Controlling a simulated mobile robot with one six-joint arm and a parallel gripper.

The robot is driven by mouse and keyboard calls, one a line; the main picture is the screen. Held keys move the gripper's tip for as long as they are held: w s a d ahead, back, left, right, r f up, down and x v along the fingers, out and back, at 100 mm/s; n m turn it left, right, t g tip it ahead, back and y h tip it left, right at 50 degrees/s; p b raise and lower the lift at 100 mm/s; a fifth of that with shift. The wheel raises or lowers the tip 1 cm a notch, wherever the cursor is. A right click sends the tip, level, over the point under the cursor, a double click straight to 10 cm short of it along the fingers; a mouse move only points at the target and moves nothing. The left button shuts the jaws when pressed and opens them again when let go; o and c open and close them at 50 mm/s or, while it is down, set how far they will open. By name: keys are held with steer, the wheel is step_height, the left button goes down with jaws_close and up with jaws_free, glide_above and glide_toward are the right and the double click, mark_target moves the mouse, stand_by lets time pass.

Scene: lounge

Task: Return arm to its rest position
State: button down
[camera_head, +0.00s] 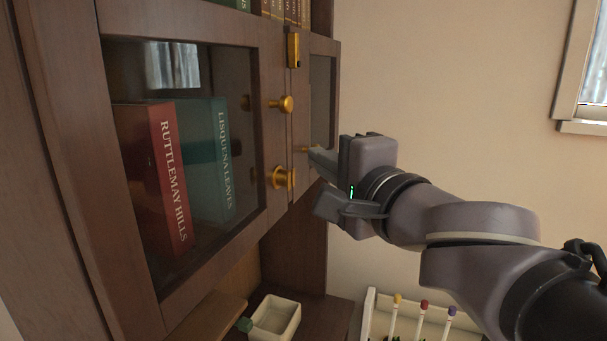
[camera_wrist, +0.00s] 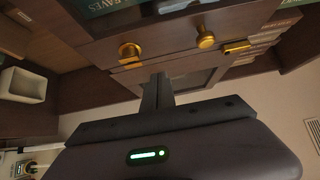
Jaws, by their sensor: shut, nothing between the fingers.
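My gripper (camera_head: 322,161) is at the end of my arm, which reaches in from the lower right of the head view. Its fingers are shut with nothing between them. The fingertips point at the wooden cabinet (camera_head: 275,215), close to its brass knobs in the picture; I cannot tell whether they touch it. In the wrist view the closed fingers (camera_wrist: 157,92) point up toward the cabinet front, below a round knob (camera_wrist: 130,52) and a second knob (camera_wrist: 205,40).
The cabinet's glass door appears closed, with a red book (camera_head: 165,180) and a teal book (camera_head: 215,160) behind it. A cream bowl (camera_head: 275,318) stands below. A white holder (camera_head: 370,315) with colour-topped sticks is at the bottom. A window (camera_head: 590,95) is upper right.

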steer(key=s+a+f+n+g+y, duration=0.1)
steer(key=s+a+f+n+g, duration=0.1)
steer(key=s+a+f+n, duration=0.3)
steer(key=s+d+f+n+g+h, duration=0.1)
steer(key=s+d+f+g+h, duration=0.1)
steer(key=s+f, duration=0.3)
steer(key=s+d+f+n+g+h, duration=0.1)
steer(key=s+d+f+g, duration=0.3)
steer(key=f, duration=0.7)
steer(key=s+d+f+n+g+h, duration=0.1)
steer(key=s+d+f+g+h, duration=0.1)
steer(key=s+d+f, duration=0.3)
step_height(320, 180, down, 4)
steer(key=shift+s+f+n+g+h+b, duration=0.1)
steer(key=shift+s+n+g+h+b, duration=0.3)
steer(key=shift+h, duration=0.3)
steer(key=shift+w, duration=0.1)
